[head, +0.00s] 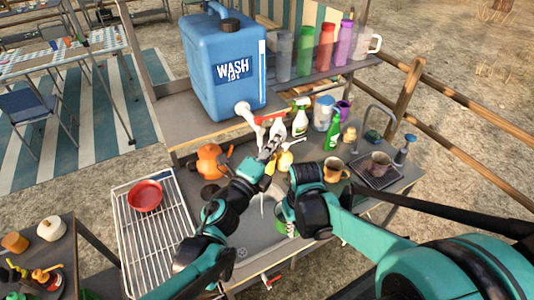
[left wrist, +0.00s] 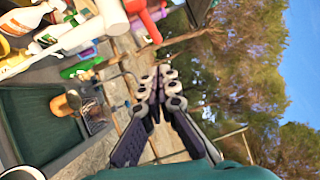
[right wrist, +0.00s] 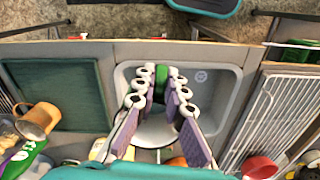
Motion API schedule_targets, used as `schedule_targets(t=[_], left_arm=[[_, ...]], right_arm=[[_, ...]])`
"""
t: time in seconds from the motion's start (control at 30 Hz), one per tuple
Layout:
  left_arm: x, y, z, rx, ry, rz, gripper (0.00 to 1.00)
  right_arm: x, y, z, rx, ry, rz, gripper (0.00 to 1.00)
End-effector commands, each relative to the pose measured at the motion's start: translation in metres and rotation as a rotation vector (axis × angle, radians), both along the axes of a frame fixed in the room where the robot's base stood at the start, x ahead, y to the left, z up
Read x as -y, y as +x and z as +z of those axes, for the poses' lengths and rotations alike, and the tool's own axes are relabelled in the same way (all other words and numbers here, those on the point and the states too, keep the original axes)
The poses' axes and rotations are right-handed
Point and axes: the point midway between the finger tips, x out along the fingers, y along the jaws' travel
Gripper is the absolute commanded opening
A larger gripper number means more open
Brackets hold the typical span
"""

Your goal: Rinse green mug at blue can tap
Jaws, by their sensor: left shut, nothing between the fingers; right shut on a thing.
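The blue can (head: 225,70) marked "WASH" stands on the raised shelf. Its white tap (head: 246,112) has a red lever (head: 271,117), which also shows in the left wrist view (left wrist: 150,24). My left gripper (head: 268,147) is shut and empty, just below and in front of the tap. In the left wrist view its fingers (left wrist: 158,88) meet with nothing between them. My right gripper (right wrist: 162,82) is shut on the green mug (right wrist: 174,74), over the grey sink (right wrist: 223,78). The fingers cover much of the mug. In the head view my right arm hides most of it.
A wire rack (head: 148,238) with a red bowl (head: 145,195) lies left of the sink. An orange kettle (head: 209,158), spray bottle (head: 300,118), green bottle (head: 331,132) and tan mug (head: 335,169) crowd the counter. Coloured tumblers (head: 325,46) line the shelf.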

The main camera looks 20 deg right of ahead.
Motion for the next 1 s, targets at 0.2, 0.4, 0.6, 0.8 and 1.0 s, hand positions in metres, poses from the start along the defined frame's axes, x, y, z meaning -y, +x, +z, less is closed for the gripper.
schedule_targets(t=[0.2, 0.4, 0.6, 0.8, 1.0], left_arm=[[0.011, 0.032, 0.006, -0.001, 0.0, 0.003, 0.0], [0.012, 0.044, 0.009, -0.001, -0.001, 0.001, 0.0], [0.012, 0.045, 0.009, -0.001, -0.001, 0.001, 0.0], [0.014, 0.047, 0.008, -0.001, -0.001, 0.001, 0.0], [0.023, 0.058, 0.008, -0.001, -0.001, 0.001, 0.0]], right_arm=[[0.0, 0.0, -0.002, 0.0, 0.0, 0.0, 0.0], [0.0, 0.0, -0.003, 0.0, 0.0, 0.0, 0.0], [0.0, 0.0, -0.003, 0.0, 0.0, 0.0, 0.0], [0.0, 0.0, -0.005, 0.0, 0.0, 0.0, 0.0], [0.0, 0.0, -0.013, 0.0, 0.0, 0.0, 0.0]])
